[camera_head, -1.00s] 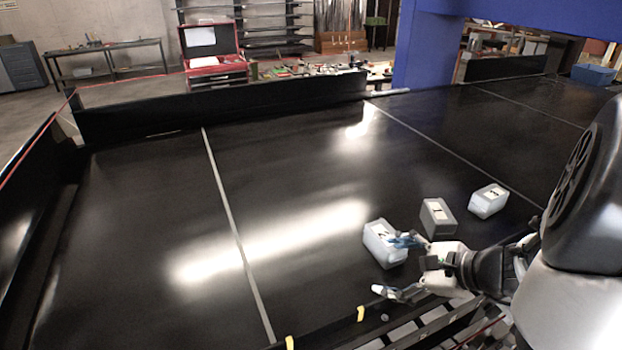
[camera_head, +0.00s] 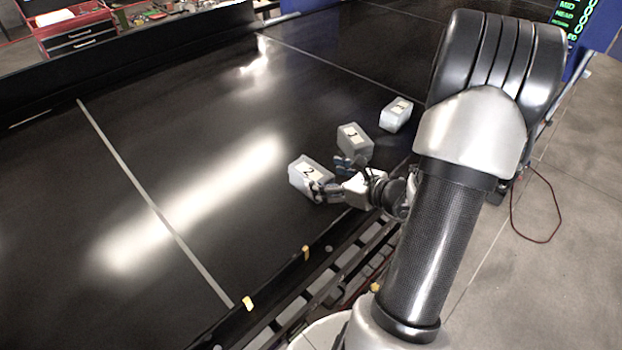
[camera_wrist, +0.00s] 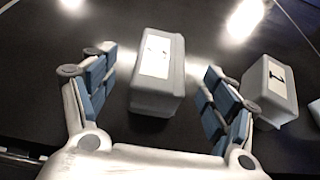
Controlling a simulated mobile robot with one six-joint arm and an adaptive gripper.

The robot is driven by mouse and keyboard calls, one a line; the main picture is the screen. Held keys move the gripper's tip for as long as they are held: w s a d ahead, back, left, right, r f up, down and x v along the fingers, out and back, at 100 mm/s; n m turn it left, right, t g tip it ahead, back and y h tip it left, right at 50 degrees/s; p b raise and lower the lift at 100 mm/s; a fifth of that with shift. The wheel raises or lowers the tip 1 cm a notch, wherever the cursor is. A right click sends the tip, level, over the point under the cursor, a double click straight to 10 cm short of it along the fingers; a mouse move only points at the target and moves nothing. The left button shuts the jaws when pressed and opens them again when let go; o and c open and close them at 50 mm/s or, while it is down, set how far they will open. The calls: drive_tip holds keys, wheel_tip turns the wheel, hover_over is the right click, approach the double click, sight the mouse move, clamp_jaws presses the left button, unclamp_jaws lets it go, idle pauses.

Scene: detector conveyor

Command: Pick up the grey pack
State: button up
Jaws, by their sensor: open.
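Three box-shaped packs with white top labels lie in a slanting row on the black belt. The middle one, marked 1, is the grey pack (camera_head: 355,140); it looked darker than the others in the earlier head view. The pale pack marked 2 (camera_head: 299,181) is nearest my gripper (camera_head: 337,177). In the wrist view my gripper (camera_wrist: 157,78) is open, with the pale pack (camera_wrist: 155,100) ahead between its fingers and no clear contact. The grey pack (camera_wrist: 278,90) is outside the right finger there. The head view shows the fingers by the pale pack's right end.
A third, pale pack (camera_head: 396,117) lies beyond the grey one. The black belt (camera_head: 190,110) is clear to the left. A side rail (camera_head: 275,290) with yellow tabs runs along the near edge. A red tool chest (camera_head: 75,35) stands behind.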

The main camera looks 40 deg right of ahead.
sight(312, 170)
drive_tip(key=x, duration=0.6)
drive_tip(key=shift+w+d+p, duration=0.1)
drive_tip(key=shift+w+p, duration=0.2)
drive_tip(key=shift+w, duration=0.05)
drive_tip(key=shift+s+r, duration=0.1)
drive_tip(key=shift+c, duration=0.5)
drive_tip(key=c, duration=1.5)
wheel_tip(312, 170, up, 20)
drive_tip(key=p, duration=0.2)
drive_tip(key=shift+p, duration=0.35)
